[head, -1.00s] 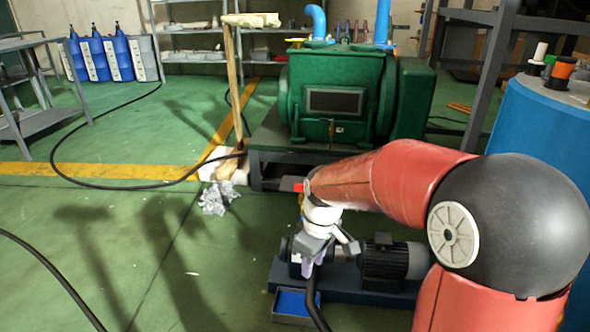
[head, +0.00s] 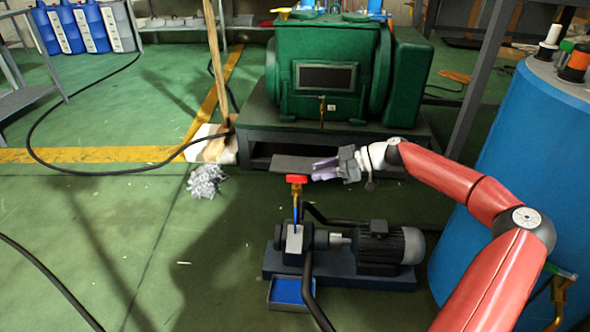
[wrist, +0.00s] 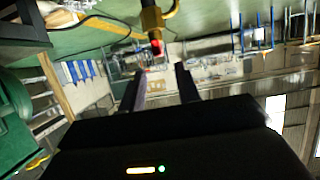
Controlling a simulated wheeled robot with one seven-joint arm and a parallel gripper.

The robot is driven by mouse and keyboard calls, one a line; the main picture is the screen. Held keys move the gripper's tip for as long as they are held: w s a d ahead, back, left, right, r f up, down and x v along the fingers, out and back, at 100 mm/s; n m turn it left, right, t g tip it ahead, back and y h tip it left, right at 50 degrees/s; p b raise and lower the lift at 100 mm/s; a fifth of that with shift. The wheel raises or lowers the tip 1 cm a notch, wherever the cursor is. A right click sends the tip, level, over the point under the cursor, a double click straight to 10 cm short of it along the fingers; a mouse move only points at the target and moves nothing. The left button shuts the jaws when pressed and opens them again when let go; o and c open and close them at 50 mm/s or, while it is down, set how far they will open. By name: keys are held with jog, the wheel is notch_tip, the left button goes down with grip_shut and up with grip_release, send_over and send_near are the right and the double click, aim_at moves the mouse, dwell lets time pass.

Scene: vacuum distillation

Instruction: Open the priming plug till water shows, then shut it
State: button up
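A small pump with a black motor (head: 385,247) stands on a dark blue base on the floor. An upright brass fitting with a red handle (head: 297,179) rises above its pump end, with a blue stem below. I cannot tell which part is the priming plug, and no water is visible.
A blue tray (head: 285,291) sits below the pump end. A black hose (head: 310,285) runs past it. A large green machine (head: 330,70) stands behind on a dark stand, and a blue drum (head: 530,160) at right. Floor at left is mostly clear, with crumpled paper (head: 206,181).

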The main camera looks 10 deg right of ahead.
aim_at(298, 176)
jog(key=x, duration=0.7)
jog(key=shift+w+a+f, duration=0.2)
jog(key=shift+a, duration=0.1)
jog(key=shift+c, duration=0.3)
grip_shut()
